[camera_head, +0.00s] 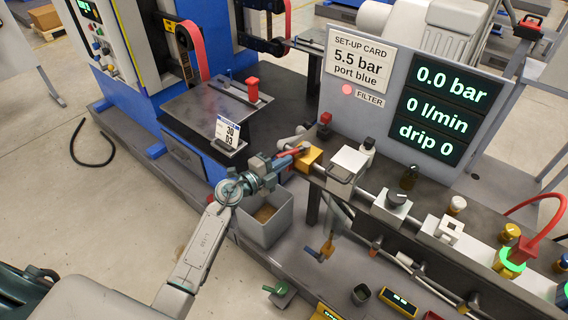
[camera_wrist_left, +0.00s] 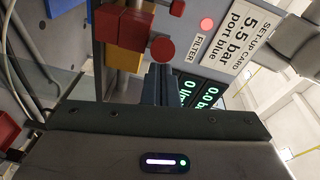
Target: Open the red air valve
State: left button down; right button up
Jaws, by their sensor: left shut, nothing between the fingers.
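A yellow valve block (camera_head: 309,157) sits at the left end of the pipe run, with a red lever (camera_head: 287,153) at its left side. In the left wrist view a red handle (camera_wrist_left: 121,27) lies over yellow parts (camera_wrist_left: 127,60) at the upper left. My left gripper (camera_head: 279,163) is close beside the lever in the head view. Its dark fingers (camera_wrist_left: 161,86) are shut with nothing between them. Whether they touch the lever I cannot tell. My right gripper is not in view.
A panel (camera_head: 443,102) reads 0.0 bar, 0 l/min and drip 0, beside a set-up card (camera_head: 357,62) reading 5.5 bar, port blue. A grey bin (camera_head: 281,222) stands below my left gripper. A red knob (camera_head: 325,118) stands behind the valve. Pipe fittings crowd the right.

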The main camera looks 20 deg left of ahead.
pick_arm(q)
jog(key=shift+a, duration=0.1)
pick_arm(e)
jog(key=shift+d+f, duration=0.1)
pick_arm(q)
jog(key=shift+w+a+f+m+h+b, duration=0.1)
jog(key=shift+w+a+m+h+b, duration=0.1)
jog(key=shift+m+h+b, duration=0.15)
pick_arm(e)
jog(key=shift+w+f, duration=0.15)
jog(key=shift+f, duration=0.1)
